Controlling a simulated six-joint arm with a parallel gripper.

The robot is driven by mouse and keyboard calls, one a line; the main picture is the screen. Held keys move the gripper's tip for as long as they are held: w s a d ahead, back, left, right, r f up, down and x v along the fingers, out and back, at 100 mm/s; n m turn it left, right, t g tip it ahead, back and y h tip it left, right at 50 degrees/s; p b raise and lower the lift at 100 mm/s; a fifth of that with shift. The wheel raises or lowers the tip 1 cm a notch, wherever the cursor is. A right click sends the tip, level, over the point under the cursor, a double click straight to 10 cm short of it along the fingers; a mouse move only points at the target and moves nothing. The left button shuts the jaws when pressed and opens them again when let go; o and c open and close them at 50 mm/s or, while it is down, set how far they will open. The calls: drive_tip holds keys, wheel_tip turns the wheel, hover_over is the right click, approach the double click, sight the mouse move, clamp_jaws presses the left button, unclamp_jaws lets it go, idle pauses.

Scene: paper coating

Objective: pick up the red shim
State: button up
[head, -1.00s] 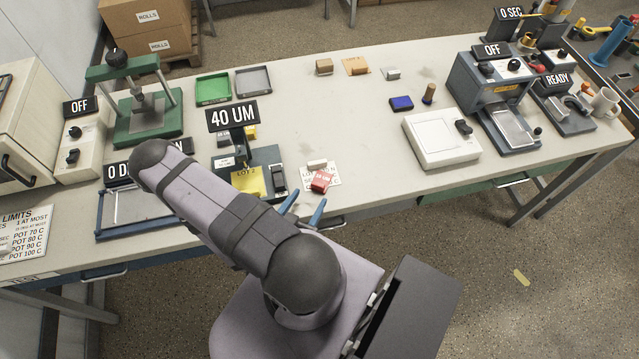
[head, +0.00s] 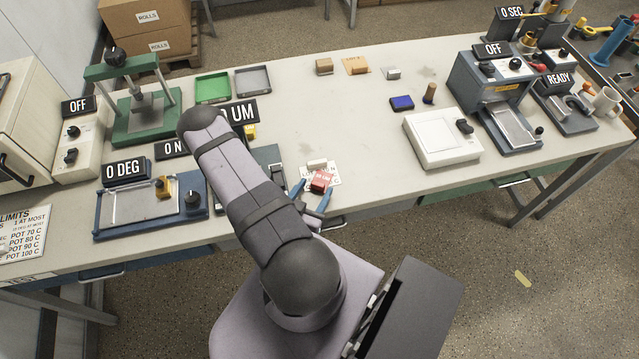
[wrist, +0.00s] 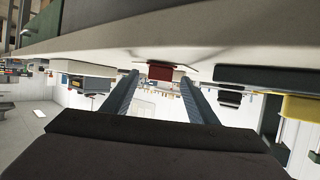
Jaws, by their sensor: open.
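The red shim (head: 321,181) is a small red block with white lettering on its top. It sits on a white printed card (head: 334,171) near the front edge of the bench. My gripper (head: 312,187) is open, with one blue finger on each side of the red shim in the head view. In the wrist view the red shim (wrist: 160,72) shows ahead, between the two finger tips (wrist: 160,78). I cannot tell whether the fingers touch it.
A white block (head: 317,163) lies just behind the shim. My arm partly covers the gauge with the "UM" sign (head: 241,111). The bench (head: 375,165) is clear to the right, up to a white box (head: 441,140).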

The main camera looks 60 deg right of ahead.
drive_tip(key=shift+d+f, duration=0.2)
drive_tip(key=shift+d, duration=0.35)
drive_tip(key=c, duration=1.2)
drive_tip(key=shift+r, duration=0.2)
wheel_tip(320, 180, up, 10)
drive_tip(key=p, duration=0.8)
drive_tip(key=shift+f, duration=0.2)
